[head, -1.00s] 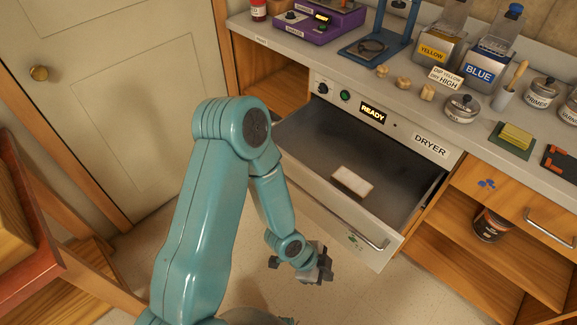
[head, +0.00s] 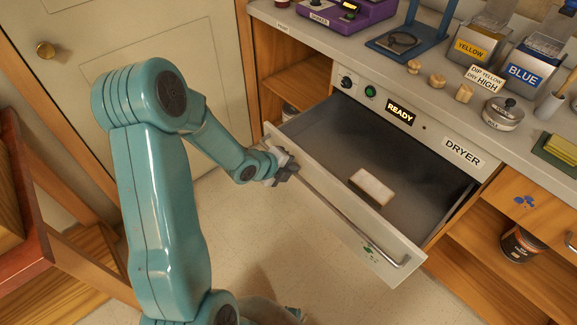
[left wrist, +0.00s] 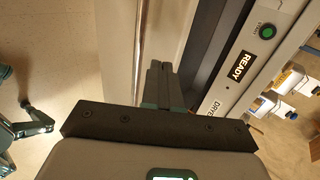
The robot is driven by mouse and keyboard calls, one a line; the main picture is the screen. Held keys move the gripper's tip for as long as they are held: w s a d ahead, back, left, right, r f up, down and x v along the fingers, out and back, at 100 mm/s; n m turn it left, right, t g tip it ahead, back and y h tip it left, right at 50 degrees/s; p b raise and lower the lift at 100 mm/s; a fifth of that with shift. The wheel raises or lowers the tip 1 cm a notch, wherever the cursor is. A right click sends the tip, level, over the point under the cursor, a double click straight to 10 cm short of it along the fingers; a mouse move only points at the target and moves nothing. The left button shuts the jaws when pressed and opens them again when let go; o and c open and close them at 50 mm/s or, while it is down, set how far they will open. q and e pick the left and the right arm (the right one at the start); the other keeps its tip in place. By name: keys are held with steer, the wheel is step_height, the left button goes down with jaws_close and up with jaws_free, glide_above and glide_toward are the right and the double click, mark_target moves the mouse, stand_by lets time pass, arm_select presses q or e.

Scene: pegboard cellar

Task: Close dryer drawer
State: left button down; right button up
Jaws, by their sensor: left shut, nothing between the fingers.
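The dryer drawer (head: 305,155) is pulled out below the dryer's panel (head: 425,130), which reads READY. A pale flat block (head: 372,187) lies inside it. A long metal handle (head: 345,214) runs along the drawer front; the drawer front also shows in the left wrist view (left wrist: 172,40). My left gripper (head: 288,170) is shut and empty at the left end of the drawer front, by the handle's left end. Whether it touches the front or the handle is unclear. In the left wrist view its fingers (left wrist: 163,85) are together beside the drawer front. My right gripper is not in view.
The counter above holds a purple device (head: 340,15), yellow and blue containers (head: 525,70), knobs and a lidded tin (head: 503,113). An open wooden shelf (head: 300,75) is left of the dryer. A door (head: 110,50) stands at left. The floor before the drawer is clear.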

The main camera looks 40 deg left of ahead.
mark_target(309, 169)
arm_select(q)
steer(key=shift+x, duration=2.75)
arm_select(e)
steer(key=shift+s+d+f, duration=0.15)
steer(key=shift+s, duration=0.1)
arm_select(q)
steer(key=shift+w, duration=0.1)
